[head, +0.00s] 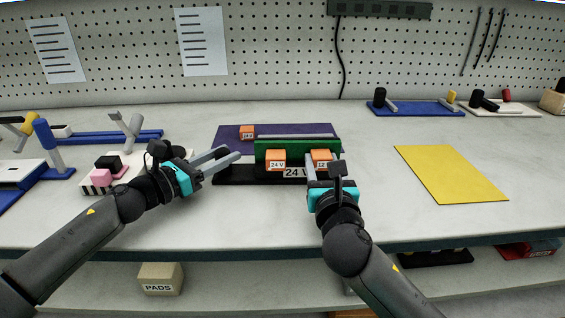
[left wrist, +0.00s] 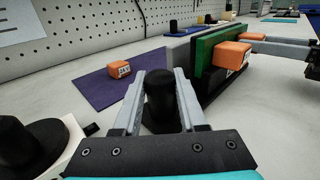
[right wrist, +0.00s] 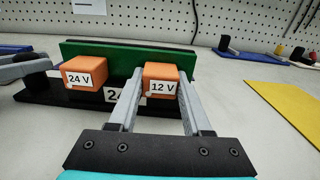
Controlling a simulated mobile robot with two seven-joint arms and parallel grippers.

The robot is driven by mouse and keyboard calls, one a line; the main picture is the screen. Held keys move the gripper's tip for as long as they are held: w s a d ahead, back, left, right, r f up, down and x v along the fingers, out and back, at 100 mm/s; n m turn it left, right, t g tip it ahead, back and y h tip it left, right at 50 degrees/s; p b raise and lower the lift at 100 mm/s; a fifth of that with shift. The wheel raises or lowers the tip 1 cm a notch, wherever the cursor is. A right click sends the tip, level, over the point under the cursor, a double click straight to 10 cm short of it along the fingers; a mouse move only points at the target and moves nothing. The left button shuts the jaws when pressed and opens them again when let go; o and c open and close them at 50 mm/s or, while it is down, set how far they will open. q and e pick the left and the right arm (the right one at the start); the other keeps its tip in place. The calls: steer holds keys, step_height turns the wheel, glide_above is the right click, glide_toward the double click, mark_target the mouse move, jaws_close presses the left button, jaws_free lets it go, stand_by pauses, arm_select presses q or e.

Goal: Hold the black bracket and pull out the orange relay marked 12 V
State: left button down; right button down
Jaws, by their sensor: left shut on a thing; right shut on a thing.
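The black bracket (head: 233,177) stands on the bench with an upright green board (head: 298,146) on it. Two orange relays sit on the board's front: the 24 V relay (right wrist: 84,77) at left and the 12 V relay (right wrist: 161,82) at right. My left gripper (head: 231,155) is shut on the bracket's black upright post (left wrist: 160,95) at its left end. My right gripper (head: 321,169) is shut on the 12 V relay, one finger on each side. The relay appears still against the green board. The bracket's front label is partly hidden by my right gripper.
A purple mat (head: 225,138) behind the bracket carries another orange relay (head: 247,132). A yellow sheet (head: 452,174) lies flat at right. The bench front between my arms is clear.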

arm_select(q)
steer(key=shift+a+f, duration=0.15)
steer(key=shift+f, duration=0.15)
arm_select(e)
steer(key=shift+s, duration=0.7)
steer(key=shift+s, duration=2.4)
steer(key=shift+r, duration=0.1)
step_height(320, 180, up, 9)
arm_select(q)
steer(key=c, duration=0.8)
jaws_free()
steer(key=shift+w, duration=0.1)
steer(key=o, duration=0.4)
steer(key=shift+r, duration=0.2)
arm_select(e)
steer(key=shift+w, duration=0.1)
